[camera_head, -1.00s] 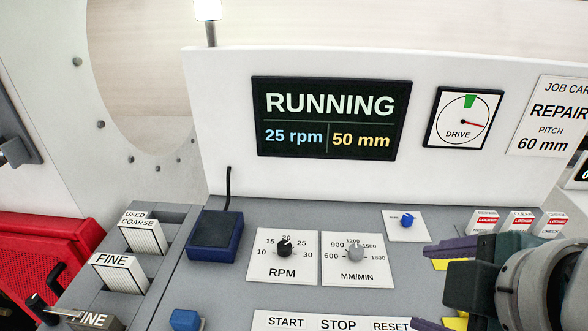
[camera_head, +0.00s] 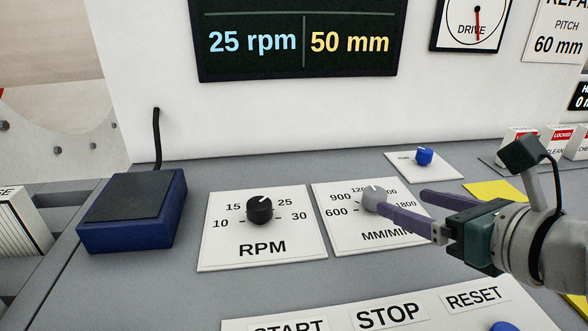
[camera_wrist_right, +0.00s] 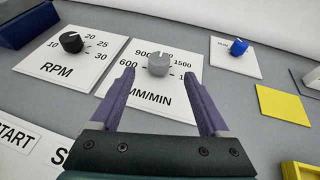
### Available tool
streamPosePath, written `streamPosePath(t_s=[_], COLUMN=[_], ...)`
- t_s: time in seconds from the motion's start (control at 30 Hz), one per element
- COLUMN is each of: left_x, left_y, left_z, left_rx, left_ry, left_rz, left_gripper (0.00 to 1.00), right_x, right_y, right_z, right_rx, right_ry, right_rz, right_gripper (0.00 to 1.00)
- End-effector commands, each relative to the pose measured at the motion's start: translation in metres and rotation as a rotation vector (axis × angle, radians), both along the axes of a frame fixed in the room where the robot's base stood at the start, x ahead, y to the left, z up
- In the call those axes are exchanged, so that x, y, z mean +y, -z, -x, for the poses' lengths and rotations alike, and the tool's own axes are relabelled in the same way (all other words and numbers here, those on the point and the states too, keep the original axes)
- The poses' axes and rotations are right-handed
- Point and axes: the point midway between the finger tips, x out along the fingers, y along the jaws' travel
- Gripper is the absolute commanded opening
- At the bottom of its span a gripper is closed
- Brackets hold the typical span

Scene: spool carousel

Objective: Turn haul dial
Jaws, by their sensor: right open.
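The haul dial appears to be the grey knob (camera_head: 374,197) on the white MM/MIN plate (camera_head: 345,233), marked with several numbers from 600 to 1800. It also shows in the right wrist view (camera_wrist_right: 158,63). My right gripper (camera_head: 400,202) is open, with purple fingers reaching in from the right. In the head view one finger covers part of the plate and lies close to the knob. In the right wrist view the knob stands just beyond the fingertips, between their lines; I cannot tell whether they touch it. My left gripper is not in view.
A black RPM knob (camera_head: 260,209) is left of the grey one. A small blue knob (camera_head: 424,156) is behind. A blue box (camera_head: 134,211) stands at left. The START, STOP, RESET strip (camera_head: 390,312) is in front. The screen (camera_head: 300,42) reads 25 rpm, 50 mm.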

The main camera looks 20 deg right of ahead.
Motion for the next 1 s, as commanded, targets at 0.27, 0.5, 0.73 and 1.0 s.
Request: streamPosePath(t_s=[0.27, 0.5, 0.73, 1.0], left_x=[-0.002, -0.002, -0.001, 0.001], left_y=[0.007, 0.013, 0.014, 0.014], left_z=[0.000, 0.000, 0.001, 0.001], left_rx=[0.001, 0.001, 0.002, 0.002], left_ry=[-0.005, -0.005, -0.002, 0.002], left_rz=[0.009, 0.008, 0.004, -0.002], left_gripper=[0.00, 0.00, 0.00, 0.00], right_x=[0.000, 0.000, 0.000, 0.000], right_y=[0.019, 0.031, 0.033, 0.033], right_z=[-0.047, -0.076, -0.084, -0.083], right_rx=[-0.003, 0.000, 0.001, 0.002], right_ry=[0.005, 0.004, 0.004, 0.004], right_rz=[-0.008, -0.008, -0.009, -0.009], right_gripper=[0.79, 0.79, 0.79, 0.69])
